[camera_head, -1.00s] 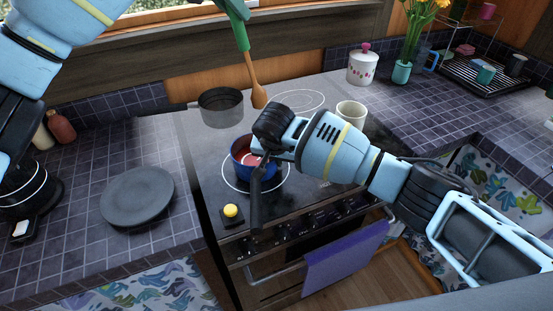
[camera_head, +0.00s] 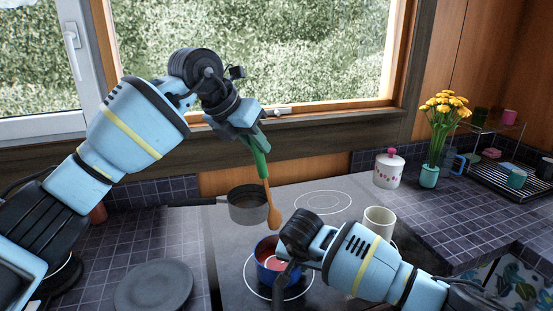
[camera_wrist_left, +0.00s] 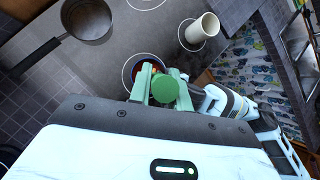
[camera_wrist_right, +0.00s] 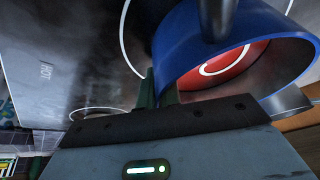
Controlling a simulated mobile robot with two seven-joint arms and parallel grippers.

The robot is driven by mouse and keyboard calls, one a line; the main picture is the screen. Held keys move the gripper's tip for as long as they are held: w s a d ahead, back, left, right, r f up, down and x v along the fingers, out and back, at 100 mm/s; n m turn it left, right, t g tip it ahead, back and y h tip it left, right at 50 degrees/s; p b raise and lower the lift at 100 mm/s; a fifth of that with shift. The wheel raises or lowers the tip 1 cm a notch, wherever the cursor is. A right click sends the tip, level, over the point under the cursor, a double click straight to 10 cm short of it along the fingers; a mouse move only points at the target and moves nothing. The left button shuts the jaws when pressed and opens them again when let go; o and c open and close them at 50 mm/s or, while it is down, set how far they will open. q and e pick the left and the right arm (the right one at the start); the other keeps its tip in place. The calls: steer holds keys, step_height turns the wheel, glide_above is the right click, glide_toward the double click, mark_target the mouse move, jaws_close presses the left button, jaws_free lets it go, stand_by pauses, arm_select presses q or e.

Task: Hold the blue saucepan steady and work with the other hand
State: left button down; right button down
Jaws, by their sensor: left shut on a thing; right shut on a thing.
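The blue saucepan (camera_head: 263,251), red inside, stands on the front hob ring, its dark handle (camera_head: 279,296) pointing to the front. My right gripper (camera_head: 285,256) is shut at its right side; the wrist covers part of the pan in the head view. In the right wrist view the fingers (camera_wrist_right: 160,92) meet the pan's blue wall (camera_wrist_right: 172,42); the exact grip is hard to see. My left gripper (camera_head: 254,136) is shut on the green handle (camera_head: 260,162) of a wooden spoon. The spoon hangs bowl down (camera_head: 273,216), above and behind the saucepan.
A grey saucepan (camera_head: 246,211) stands on the back left of the hob (camera_head: 312,225). A cream mug (camera_head: 379,220) stands at the right, close to my right forearm. A dark plate (camera_head: 153,288) lies on the left counter. The back right ring is empty.

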arm_select(q)
steer(key=shift+w+a+f+n, duration=0.15)
steer(key=shift+a+f+n, duration=0.15)
steer(key=shift+f, duration=0.3)
steer(key=shift+w+a+f+n, duration=0.2)
steer(key=shift+a+f, duration=0.2)
steer(key=shift+f, duration=0.15)
step_height(320, 180, down, 11)
steer(key=d, duration=0.2)
steer(key=shift+s+r, duration=0.15)
steer(key=shift+s, duration=0.15)
steer(key=shift+d, duration=0.1)
stand_by(0.3)
steer(key=shift+d, duration=0.1)
